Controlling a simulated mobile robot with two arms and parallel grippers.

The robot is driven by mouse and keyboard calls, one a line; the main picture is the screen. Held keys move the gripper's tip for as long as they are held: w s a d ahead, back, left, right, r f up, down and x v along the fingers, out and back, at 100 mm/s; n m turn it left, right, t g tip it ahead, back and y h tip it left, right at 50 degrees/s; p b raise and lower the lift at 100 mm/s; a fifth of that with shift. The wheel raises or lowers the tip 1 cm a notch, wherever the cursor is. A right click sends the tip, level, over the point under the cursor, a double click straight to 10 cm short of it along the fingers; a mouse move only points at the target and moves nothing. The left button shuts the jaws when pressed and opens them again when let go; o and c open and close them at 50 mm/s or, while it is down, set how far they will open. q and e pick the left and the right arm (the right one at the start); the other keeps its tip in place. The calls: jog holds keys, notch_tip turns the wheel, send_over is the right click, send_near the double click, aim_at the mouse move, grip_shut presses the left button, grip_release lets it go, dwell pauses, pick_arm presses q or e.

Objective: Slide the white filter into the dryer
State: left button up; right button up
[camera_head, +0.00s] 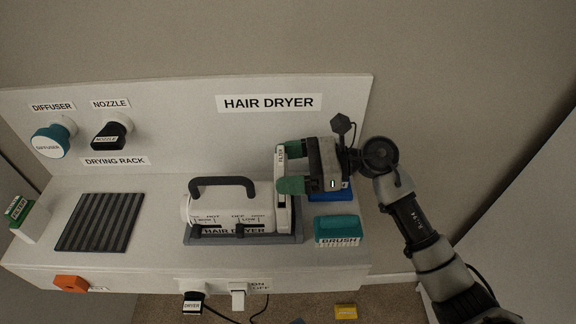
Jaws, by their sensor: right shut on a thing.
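The white dryer (228,208) lies in a grey cradle (243,238) on the counter, with a dark handle on top. My right gripper (287,168) has green fingertips and is shut on the white filter (281,208), an upright slim piece with a label near its top. The filter stands at the dryer's right end, very close to it. I cannot tell whether it is partly inside or only beside the dryer. The gripper hides part of the filter's right side. My left gripper is not in view.
A teal brush box (337,229) and a blue object (327,196) sit right of the dryer. A ribbed dark mat (100,222) and a green labelled piece (19,210) in a white holder are at left. The diffuser (50,140) and nozzle (110,137) hang on the back panel.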

dwell(0.4)
jog(key=shift+b, duration=0.45)
jog(key=shift+b, duration=0.35)
dwell(0.5)
jog(key=shift+f+b, duration=2.95)
jog(key=shift+b, duration=0.15)
jog(key=o, duration=0.8)
jog(key=shift+o, duration=0.2)
jog(key=d+r+b, duration=0.1)
jog(key=d+b, duration=0.2)
jog(key=d, duration=0.7)
jog(key=shift+d, duration=0.4)
jog(key=shift+r, duration=0.15)
